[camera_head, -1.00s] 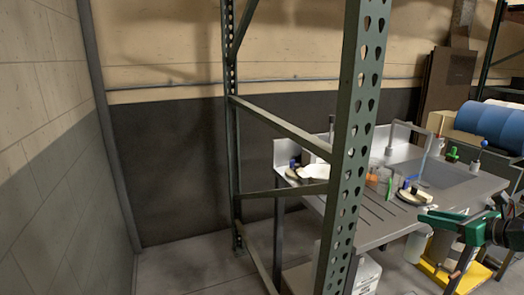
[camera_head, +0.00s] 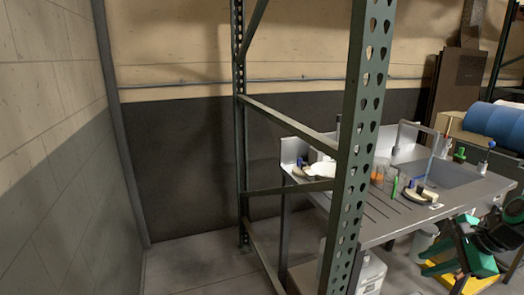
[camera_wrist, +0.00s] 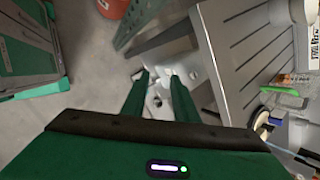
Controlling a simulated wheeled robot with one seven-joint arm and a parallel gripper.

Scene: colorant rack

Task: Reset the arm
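My gripper shows in the wrist view (camera_wrist: 159,76) with two dark green fingers apart and nothing held between them. It points down toward the floor beside the sink table, with white jugs (camera_wrist: 172,66) below and beyond the fingertips. In the head view, my green and black arm end is at the lower right, in front of the sink table (camera_head: 375,232). The exact finger positions are hard to make out there.
A green perforated rack post (camera_head: 352,150) stands between my camera and the table. Jars, small tools and a faucet (camera_head: 400,135) crowd the tabletop. A blue drum (camera_head: 495,122) is at right. Bare floor (camera_head: 195,265) lies left of the rack.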

